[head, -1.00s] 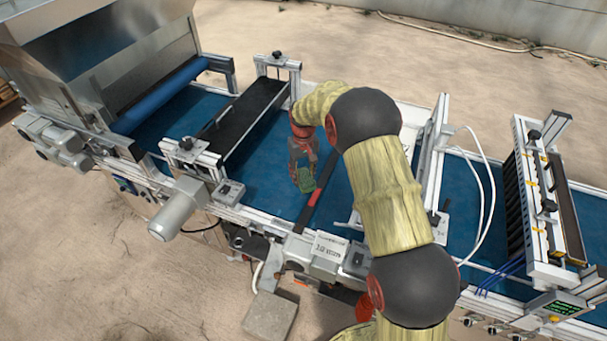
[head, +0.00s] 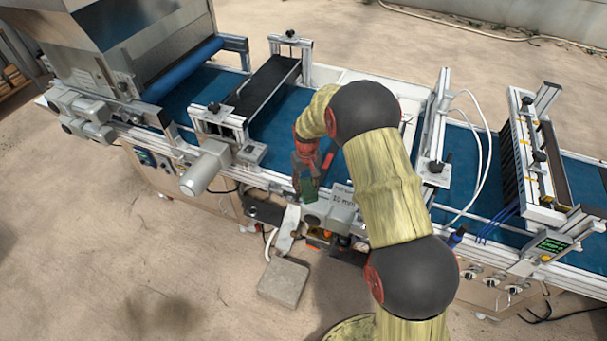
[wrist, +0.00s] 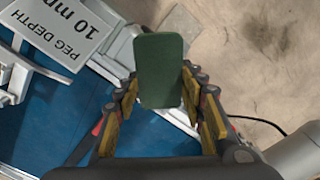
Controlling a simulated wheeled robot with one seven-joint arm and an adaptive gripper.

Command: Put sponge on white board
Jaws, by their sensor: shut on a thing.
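A dark green sponge (wrist: 160,65) with rounded corners is held in my gripper (wrist: 160,97), between its yellow-padded fingers. In the head view the sponge (head: 307,191) hangs from my gripper (head: 307,178) over the near edge of the machine. A white plate reading "PEG DEPTH 10 mm" (wrist: 60,32) lies left of the sponge in the wrist view. I cannot tell whether this is the task's white board.
A blue belt (head: 275,118) runs under metal frames (head: 212,122). A grey motor (head: 207,168) juts out on the near side, left of my gripper. A concrete block (head: 283,283) sits on the ground below. White hoses (head: 480,140) loop at the right.

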